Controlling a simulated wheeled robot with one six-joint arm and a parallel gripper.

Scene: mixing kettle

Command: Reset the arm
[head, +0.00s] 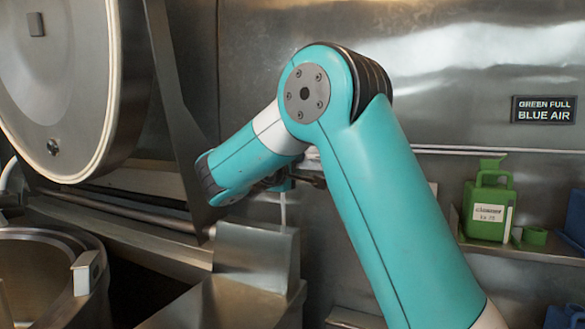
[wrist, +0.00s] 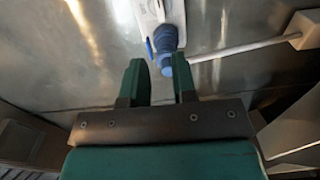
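My gripper (wrist: 158,72) shows in the wrist view with its two dark green fingers apart. A blue knob or fitting (wrist: 165,40) on a white plate lies beyond the fingertips, roughly in line with the gap between them. I cannot tell whether a finger touches it. In the head view my teal arm is bent at the elbow and reaches left towards the steel back wall, and its forearm mostly hides the gripper.
The mixing kettle (head: 92,247) stands at the lower left, its round lid (head: 60,85) raised. A steel housing (head: 255,255) is below my forearm. A green cleaner jug (head: 489,205) stands on a shelf at right, under a wall sign (head: 543,109). A white pipe (wrist: 235,48) runs beside the blue fitting.

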